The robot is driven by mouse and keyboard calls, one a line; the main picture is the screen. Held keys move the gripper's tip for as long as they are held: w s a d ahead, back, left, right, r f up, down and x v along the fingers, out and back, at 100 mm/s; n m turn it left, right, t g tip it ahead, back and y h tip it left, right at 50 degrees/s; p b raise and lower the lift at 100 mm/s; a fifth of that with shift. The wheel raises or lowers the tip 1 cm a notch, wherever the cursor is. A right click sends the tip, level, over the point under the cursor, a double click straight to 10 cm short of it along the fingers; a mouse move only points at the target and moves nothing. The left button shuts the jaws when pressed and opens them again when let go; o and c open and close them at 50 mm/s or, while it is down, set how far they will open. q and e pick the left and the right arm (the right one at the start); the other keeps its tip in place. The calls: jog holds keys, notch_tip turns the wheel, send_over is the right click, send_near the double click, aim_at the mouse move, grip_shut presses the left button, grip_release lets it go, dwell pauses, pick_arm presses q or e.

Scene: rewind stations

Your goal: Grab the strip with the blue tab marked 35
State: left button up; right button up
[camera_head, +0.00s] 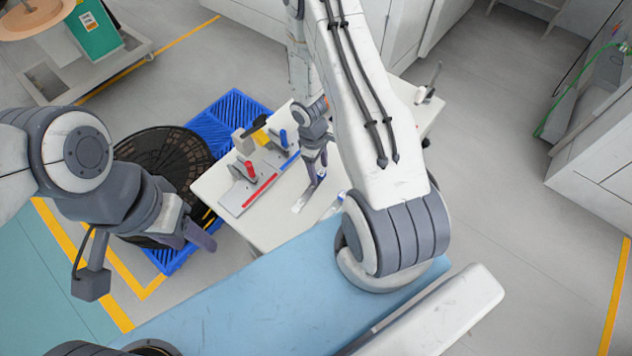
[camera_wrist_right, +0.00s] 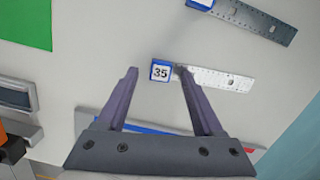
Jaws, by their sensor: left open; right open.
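The strip with the blue tab marked 35 (camera_wrist_right: 160,71) lies flat on the white table in the right wrist view. Its pale metal ruler-like part (camera_wrist_right: 222,80) extends to the right of the tab. My right gripper (camera_wrist_right: 158,73) is open, with its fingertips on either side of the tab in that picture; I cannot tell whether they touch it. In the head view the pale strip (camera_head: 303,200) shows below my right gripper (camera_head: 318,170). My left gripper (camera_head: 190,236) is open and empty, off the table to the left.
A second blue-tabbed strip (camera_wrist_right: 247,21) lies nearby, its tab cut off by the frame edge. A fixture with a red handle (camera_head: 250,169) and a blue handle (camera_head: 283,137) stands on the table (camera_head: 262,232). A blue pallet (camera_head: 235,113) bears a black round item (camera_head: 160,165).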

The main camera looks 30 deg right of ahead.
grip_shut()
dwell(0.3)
